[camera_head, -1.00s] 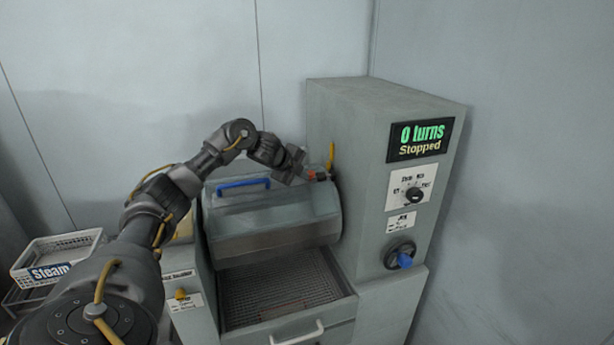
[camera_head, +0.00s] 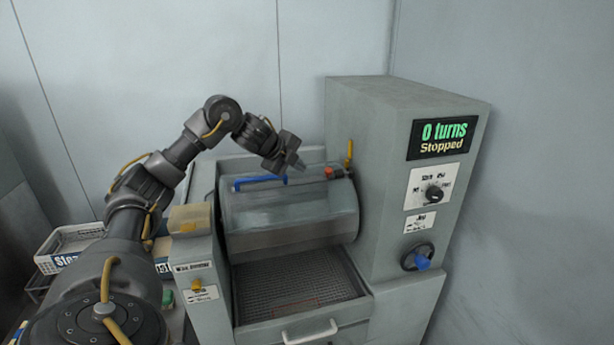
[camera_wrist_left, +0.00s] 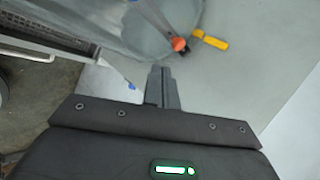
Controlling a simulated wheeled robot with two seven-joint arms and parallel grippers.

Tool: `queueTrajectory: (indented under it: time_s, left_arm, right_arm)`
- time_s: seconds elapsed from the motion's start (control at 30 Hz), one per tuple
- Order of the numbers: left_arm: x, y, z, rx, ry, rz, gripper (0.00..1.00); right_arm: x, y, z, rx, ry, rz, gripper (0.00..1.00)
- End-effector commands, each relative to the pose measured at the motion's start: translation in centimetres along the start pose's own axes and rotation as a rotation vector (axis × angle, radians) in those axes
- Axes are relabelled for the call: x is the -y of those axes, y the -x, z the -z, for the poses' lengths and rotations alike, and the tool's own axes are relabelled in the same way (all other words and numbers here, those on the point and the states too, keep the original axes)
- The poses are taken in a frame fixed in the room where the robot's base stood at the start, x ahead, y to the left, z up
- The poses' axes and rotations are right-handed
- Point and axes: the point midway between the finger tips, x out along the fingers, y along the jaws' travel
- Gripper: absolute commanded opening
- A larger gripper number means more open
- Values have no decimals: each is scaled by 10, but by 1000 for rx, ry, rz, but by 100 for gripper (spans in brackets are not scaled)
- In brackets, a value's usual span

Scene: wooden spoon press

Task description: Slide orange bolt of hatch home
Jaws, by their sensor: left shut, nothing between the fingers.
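The orange bolt (camera_head: 328,171) shows as a small orange-red knob at the right end of the drum hatch, beside a yellow lever (camera_head: 349,152). In the left wrist view the orange bolt (camera_wrist_left: 179,44) sits at the end of a grey bar, with the yellow lever (camera_wrist_left: 210,40) just to its right. My left gripper (camera_head: 297,166) is shut and empty, above the drum, to the left of the bolt and apart from it. In the left wrist view its closed fingers (camera_wrist_left: 161,86) point toward the bolt with a gap between. My right gripper is not in view.
The hatch's blue handle (camera_head: 260,182) lies left of the bolt on the drum (camera_head: 290,215). The tall control cabinet (camera_head: 385,125) stands close on the right, its display reading "0 turns Stopped". A white basket (camera_head: 50,262) stands at the left. An open mesh drawer (camera_head: 300,283) lies below.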

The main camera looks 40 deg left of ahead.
Motion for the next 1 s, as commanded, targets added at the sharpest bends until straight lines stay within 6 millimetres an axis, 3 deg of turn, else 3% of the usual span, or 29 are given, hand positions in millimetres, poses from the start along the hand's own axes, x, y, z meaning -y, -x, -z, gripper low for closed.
queueTrajectory:
  time_s: [0.27, 1.0]
  left_arm:
    - [0, 24, 0, 1, 0, 0, 0]
    - [1, 24, 0, 0, -1, -1, 0]
  right_arm:
    - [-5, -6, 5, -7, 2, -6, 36]
    - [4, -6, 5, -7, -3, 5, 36]
